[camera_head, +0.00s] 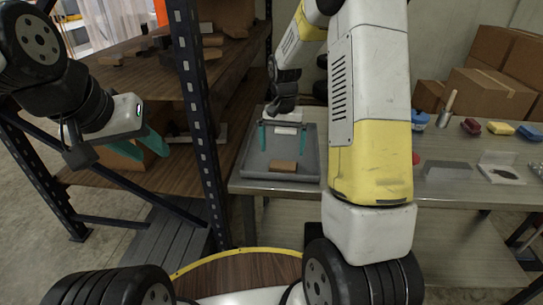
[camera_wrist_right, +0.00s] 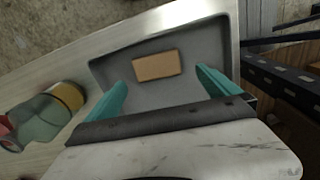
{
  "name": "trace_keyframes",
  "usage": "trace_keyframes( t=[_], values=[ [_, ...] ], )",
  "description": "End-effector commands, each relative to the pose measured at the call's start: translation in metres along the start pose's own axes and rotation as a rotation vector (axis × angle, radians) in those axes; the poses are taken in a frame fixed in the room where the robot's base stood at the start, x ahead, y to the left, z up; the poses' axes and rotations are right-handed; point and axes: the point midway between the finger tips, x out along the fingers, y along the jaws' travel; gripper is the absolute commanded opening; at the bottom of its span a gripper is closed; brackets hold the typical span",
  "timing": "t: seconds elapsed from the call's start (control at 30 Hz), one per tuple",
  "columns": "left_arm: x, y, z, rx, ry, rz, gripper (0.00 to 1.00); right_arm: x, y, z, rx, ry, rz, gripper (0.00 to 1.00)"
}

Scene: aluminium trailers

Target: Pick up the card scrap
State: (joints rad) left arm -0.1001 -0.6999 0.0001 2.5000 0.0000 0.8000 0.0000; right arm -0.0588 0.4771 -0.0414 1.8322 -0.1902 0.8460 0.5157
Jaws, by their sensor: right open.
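The card scrap (camera_head: 284,166) is a small flat brown rectangle lying in a grey tray (camera_head: 256,169) on the workbench, near the tray's front edge in the head view. It also shows in the right wrist view as a tan rectangle (camera_wrist_right: 157,65), in front of the fingers and between their lines. My right gripper (camera_head: 282,147) is open and empty above the tray, with its teal fingers on either side and apart from the scrap. Its fingertips also show in the right wrist view (camera_wrist_right: 161,81). My left gripper (camera_head: 155,153) is open and empty at the left, by the shelf rack.
The metal workbench (camera_head: 450,195) carries several coloured items at the right, including a yellow one (camera_head: 501,129). Cardboard boxes (camera_head: 490,92) stand behind. A dark rack post (camera_head: 196,110) rises left of the tray, beside wooden shelves (camera_head: 140,80).

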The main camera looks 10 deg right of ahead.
Motion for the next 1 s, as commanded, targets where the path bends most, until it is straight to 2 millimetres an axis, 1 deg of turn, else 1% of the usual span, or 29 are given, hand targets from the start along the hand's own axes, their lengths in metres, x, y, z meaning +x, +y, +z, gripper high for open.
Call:
trace_keyframes(
  t=[0.03, 0.17, 0.3, 0.4, 0.5, 0.7, 0.73, 0.77, 0.8, 0.87, 1.0],
  values=[
    [0.000, 0.000, 0.000, 0.000, 0.000, 0.000, 0.36, 0.006, 0.000, 0.001, 0.000, -0.002, 0.001, 1.00],
    [0.000, 0.000, 0.000, 0.000, 0.000, 0.000, 0.36, 0.022, 0.002, 0.000, -0.001, -0.003, 0.000, 1.00],
    [0.000, 0.000, 0.000, 0.000, 0.000, 0.000, 0.36, 0.044, 0.005, -0.001, 0.000, -0.004, 0.000, 1.00],
    [0.000, 0.000, 0.000, 0.000, 0.000, 0.000, 0.36, 0.055, 0.005, -0.001, -0.002, -0.002, 0.000, 1.00],
    [0.000, 0.000, 0.000, 0.000, 0.000, 0.000, 0.36, 0.061, 0.004, -0.001, -0.002, -0.001, -0.001, 1.00],
    [0.000, 0.000, 0.000, 0.000, 0.000, 0.000, 0.36, 0.061, 0.004, -0.001, -0.002, 0.000, -0.001, 1.00],
    [0.000, 0.000, 0.000, 0.000, 0.000, 0.000, 0.36, 0.061, 0.004, -0.001, -0.002, 0.000, -0.001, 0.98],
    [0.000, 0.000, 0.000, 0.000, 0.000, 0.000, 0.36, 0.061, 0.004, -0.001, -0.002, 0.000, -0.001, 0.92],
    [0.000, 0.000, 0.000, 0.000, 0.000, 0.000, 0.36, 0.061, 0.004, -0.001, -0.002, 0.000, -0.001, 0.84],
    [0.000, 0.000, 0.000, 0.000, 0.000, 0.000, 0.36, 0.061, 0.004, -0.001, -0.002, 0.000, -0.001, 0.72],
    [0.000, 0.000, 0.000, 0.000, 0.000, 0.000, 0.36, 0.061, 0.004, -0.001, -0.002, 0.000, -0.001, 0.45]
  ],
)
